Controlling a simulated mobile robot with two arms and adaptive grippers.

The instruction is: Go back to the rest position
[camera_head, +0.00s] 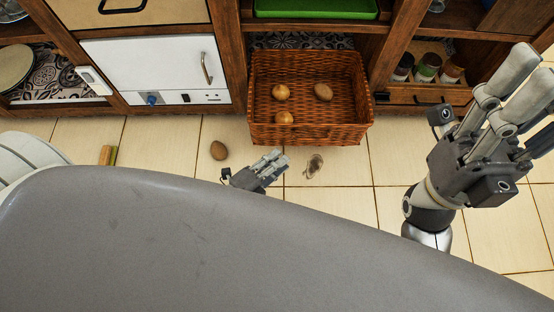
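My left gripper (270,168) is the smaller hand low over the tiled floor, in front of the wicker basket. Its fingers are stretched out and nothing shows in them; its arm is mostly hidden behind the grey surface. My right gripper (508,90) is large and raised at the right, close to the camera. Its fingers are extended and spread, and it looks empty. A brown, potato-like thing (218,150) lies on the floor left of the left gripper. A small grey-brown thing (314,165) lies just right of it; I cannot tell what it is.
A wicker basket (308,134) at the foot of the shelving holds three round brown things. A white cabinet (150,65) stands left of it. Jars (428,68) sit on the right shelf. A grey curved surface (200,240) fills the foreground. Floor between it and the shelving is mostly clear.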

